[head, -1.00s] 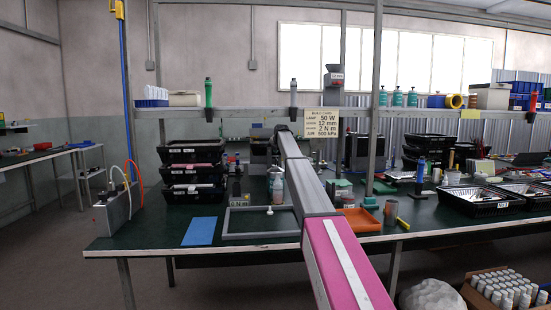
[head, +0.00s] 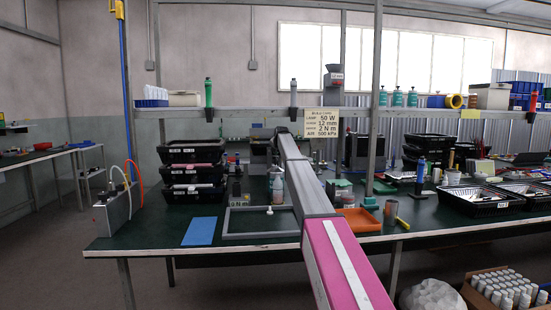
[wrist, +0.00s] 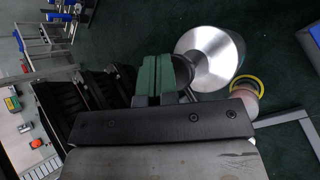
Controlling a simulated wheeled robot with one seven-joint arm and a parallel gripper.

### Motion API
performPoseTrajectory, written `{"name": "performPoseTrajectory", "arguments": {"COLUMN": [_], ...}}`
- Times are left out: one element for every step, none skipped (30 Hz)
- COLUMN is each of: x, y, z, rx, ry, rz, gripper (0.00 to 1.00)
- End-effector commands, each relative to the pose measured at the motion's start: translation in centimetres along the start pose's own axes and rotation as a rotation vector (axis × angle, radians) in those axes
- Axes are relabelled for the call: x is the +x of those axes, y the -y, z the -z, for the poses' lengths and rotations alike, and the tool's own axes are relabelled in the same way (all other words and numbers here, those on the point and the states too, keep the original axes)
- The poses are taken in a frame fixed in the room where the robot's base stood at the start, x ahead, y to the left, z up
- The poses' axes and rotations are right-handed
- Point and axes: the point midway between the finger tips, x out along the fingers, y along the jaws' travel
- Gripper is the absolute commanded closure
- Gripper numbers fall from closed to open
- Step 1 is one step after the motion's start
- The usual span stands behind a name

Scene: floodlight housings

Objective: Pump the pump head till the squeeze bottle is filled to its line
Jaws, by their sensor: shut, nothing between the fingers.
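In the wrist view my gripper (wrist: 165,62) has its two green fingers together, with nothing between them. A dark rounded part, possibly the pump head (wrist: 185,68), shows right beside the fingertips, against a shiny silver round top (wrist: 208,58). I cannot tell whether the fingers touch it. A pinkish round thing with a yellow ring (wrist: 247,90), possibly the squeeze bottle, stands to the right; its fill level cannot be read. In the head view a small pale bottle (head: 278,190) stands just left of my arm, which hides my gripper.
A grey frame (head: 230,237) and a blue mat (head: 200,231) lie on the bench left of my arm. Stacked black bins (head: 193,172) stand behind them. An orange tray (head: 360,221) lies right of my arm. A shelf with a sign (head: 321,123) runs above.

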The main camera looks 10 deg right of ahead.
Motion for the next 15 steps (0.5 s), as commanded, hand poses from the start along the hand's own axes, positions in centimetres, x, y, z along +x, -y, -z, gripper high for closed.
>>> {"name": "performPoseTrajectory", "arguments": {"x": [0.05,0.07,0.1,0.12,0.14,0.17,0.2,0.22,0.25,0.27,0.29,0.32,0.35,0.37,0.4], "y": [0.04,0.05,0.08,0.09,0.11,0.13,0.14,0.16,0.18,0.19,0.21,0.23,0.25,0.27,0.29], "z": [0.04,0.06,0.08,0.1,0.11,0.13,0.15,0.17,0.19,0.21,0.23,0.25,0.26,0.28,0.3], "rx": [0.0,0.0,0.0,0.0,0.0,0.0,0.0,0.0,0.0,0.0,0.0,0.0,0.0,0.0,0.0], "ry": [0.0,0.0,0.0,0.0,0.0,0.0,0.0,0.0,0.0,0.0,0.0,0.0,0.0,0.0,0.0], "rz": [0.0,0.0,0.0,0.0,0.0,0.0,0.0,0.0,0.0,0.0,0.0,0.0,0.0,0.0,0.0], "gripper": [1.0,1.0,1.0,1.0,1.0,1.0,1.0,1.0,1.0,1.0,1.0,1.0,1.0,1.0,1.0]}}
